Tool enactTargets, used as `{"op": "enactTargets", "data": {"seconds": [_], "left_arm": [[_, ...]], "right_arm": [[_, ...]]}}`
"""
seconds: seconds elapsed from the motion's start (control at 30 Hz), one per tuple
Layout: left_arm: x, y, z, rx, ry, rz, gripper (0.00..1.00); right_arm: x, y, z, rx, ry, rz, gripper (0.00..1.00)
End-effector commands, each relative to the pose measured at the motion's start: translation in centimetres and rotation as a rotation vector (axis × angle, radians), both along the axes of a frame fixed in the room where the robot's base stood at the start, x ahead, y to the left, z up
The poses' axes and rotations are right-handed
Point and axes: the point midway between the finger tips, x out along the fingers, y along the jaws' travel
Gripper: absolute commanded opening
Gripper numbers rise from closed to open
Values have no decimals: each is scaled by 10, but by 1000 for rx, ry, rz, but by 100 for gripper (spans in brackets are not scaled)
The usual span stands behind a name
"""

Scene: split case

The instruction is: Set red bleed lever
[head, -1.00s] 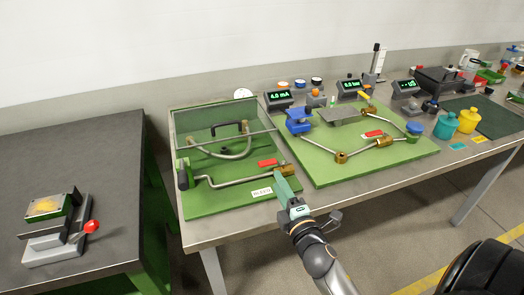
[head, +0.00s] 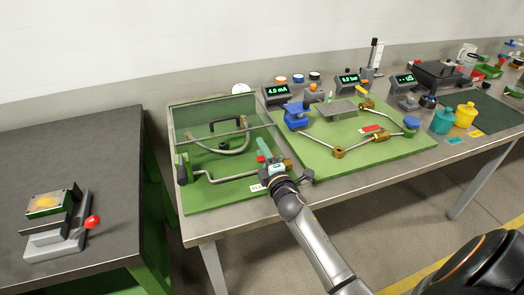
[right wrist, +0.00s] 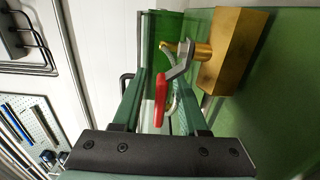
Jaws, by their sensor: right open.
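The red bleed lever (right wrist: 161,98) shows in the right wrist view, joined by a grey metal arm to a brass valve block (right wrist: 232,50). Its red handle lies between the two green fingers of my open right gripper (right wrist: 160,88), nearer the left finger; I cannot tell if it touches. In the head view my right gripper (head: 266,152) is over the front right of the left green board (head: 220,192), and only a small part of the red lever (head: 261,159) shows beside it. The brass block is mostly hidden there. My left gripper is not in view.
A clear cover with a black handle (head: 226,122) stands behind the lever. The right green board (head: 400,155) carries pipes and another red lever (head: 371,128). Displays (head: 277,91) line the back. A dark table (head: 100,150) at left holds a red-knobbed device (head: 60,225).

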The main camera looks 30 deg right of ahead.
Motion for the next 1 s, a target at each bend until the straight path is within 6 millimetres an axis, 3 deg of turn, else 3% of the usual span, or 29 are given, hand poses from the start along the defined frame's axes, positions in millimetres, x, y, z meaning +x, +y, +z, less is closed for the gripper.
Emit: {"op": "enactTargets", "data": {"seconds": [0.23, 0.6, 1.0], "left_arm": [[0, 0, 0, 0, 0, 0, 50], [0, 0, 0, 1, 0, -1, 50], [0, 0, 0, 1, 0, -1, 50]], "right_arm": [[1, 0, 0, -1, 0, 0, 42], [0, 0, 0, 0, 0, 0, 1], [0, 0, 0, 0, 0, 0, 0]]}}
